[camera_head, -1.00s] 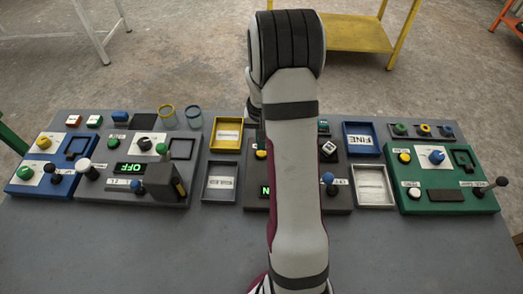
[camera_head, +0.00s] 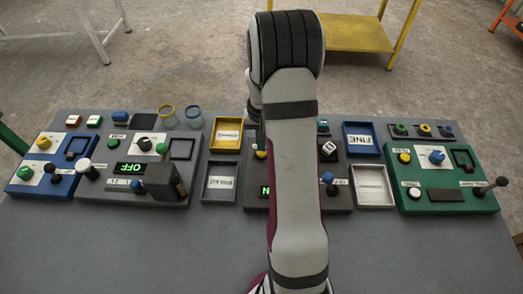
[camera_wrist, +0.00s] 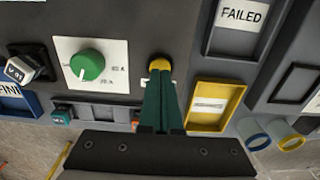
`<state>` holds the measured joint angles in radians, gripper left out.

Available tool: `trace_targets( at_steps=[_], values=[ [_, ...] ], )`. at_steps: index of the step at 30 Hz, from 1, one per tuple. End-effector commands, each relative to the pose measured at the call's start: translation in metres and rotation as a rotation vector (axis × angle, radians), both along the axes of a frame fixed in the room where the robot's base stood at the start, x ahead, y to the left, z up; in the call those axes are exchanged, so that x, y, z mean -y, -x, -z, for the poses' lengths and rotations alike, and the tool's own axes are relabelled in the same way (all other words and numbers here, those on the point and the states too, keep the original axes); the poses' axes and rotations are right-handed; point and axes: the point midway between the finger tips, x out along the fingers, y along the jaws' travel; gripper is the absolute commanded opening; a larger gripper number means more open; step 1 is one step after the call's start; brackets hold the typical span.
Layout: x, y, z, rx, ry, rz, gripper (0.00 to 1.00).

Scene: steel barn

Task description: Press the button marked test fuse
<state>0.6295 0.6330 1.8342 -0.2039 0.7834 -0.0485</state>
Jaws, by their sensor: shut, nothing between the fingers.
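My gripper (camera_wrist: 161,78) is shut and empty, its green fingers together in the wrist view. The fingertips are right at a round yellow button (camera_wrist: 159,62) on the dark middle panel (camera_wrist: 120,22). I cannot tell whether they touch it or whether it is pressed down. A small white label by the button is mostly hidden by the fingers, so I cannot read "test fuse". In the head view the yellow button (camera_head: 261,154) shows just left of my arm, which hides much of that panel.
A green dial (camera_wrist: 87,65) on a white plate is beside the button. A yellow tray (camera_wrist: 220,120) and a grey tray marked FAILED (camera_wrist: 235,43) are close by. Grey (camera_head: 105,190), blue (camera_head: 25,186) and green (camera_head: 425,206) panels with levers stand to the sides. The table front is clear.

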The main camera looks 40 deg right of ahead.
Motion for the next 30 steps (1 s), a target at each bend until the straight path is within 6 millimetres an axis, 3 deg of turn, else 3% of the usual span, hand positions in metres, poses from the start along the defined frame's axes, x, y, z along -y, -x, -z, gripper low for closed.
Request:
trace_targets(
  at_steps=[22, 30],
  values=[
    [0.0, 0.0, 0.015, -0.001, -0.001, 0.001, 0.0],
    [0.0, 0.0, 0.011, 0.0, 0.0, 0.0, 0.0]
  ],
)
